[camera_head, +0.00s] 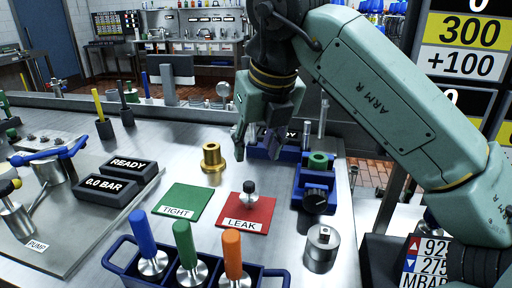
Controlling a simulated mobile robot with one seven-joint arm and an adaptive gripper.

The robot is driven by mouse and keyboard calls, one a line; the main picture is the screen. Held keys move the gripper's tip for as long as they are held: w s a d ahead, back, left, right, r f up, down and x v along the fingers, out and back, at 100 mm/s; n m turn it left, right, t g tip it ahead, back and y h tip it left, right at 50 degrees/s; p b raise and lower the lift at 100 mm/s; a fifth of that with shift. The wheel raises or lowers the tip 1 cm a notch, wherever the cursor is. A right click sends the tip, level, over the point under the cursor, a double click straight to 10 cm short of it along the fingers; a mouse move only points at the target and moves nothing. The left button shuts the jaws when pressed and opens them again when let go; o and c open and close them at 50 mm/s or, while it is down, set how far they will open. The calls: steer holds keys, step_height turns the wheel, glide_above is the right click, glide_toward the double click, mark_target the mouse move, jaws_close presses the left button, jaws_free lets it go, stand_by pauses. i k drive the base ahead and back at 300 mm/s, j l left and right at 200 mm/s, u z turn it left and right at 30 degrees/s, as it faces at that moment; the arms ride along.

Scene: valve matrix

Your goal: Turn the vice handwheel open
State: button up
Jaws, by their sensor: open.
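The small blue vice (316,178) stands on the right part of the steel bench. A green ring-shaped part (318,160) sits at its top, seemingly between its jaws. The black round handwheel (315,200) is on the vice's near side, facing the camera. My gripper (256,148) hangs above the bench, up and to the left of the vice. It is open, with its fingers pointing down. It appears empty and apart from the handwheel. The far finger is partly hidden in shadow.
A brass fitting (212,157) stands left of my gripper. A green TIGHT mat (184,200) and a red LEAK mat (247,222) with a small knobbed part lie left of the vice. A steel cylinder (322,248) and a blue rack (120,262) of coloured-handled tools stand in front.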

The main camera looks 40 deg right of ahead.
mark_target(315, 201)
steer(key=k+j, duration=0.65)
steer(key=k, duration=0.25)
